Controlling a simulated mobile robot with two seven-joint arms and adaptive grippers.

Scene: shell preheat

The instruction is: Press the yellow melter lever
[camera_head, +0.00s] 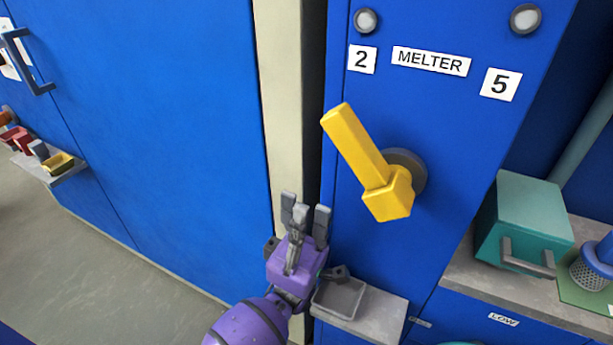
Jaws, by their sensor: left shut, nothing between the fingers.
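The yellow melter lever (357,150) is on the blue panel right of centre, under the MELTER label (431,62). Its handle tilts up and to the left from a block on a dark round pivot (411,171). My left gripper (303,214), purple with grey fingers, is below and to the left of the lever with its fingers pointing up. It is shut with nothing held, and a gap shows between it and the lever. My right gripper is not in view.
A small grey tray (340,297) sits on a ledge (378,318) beside my gripper.

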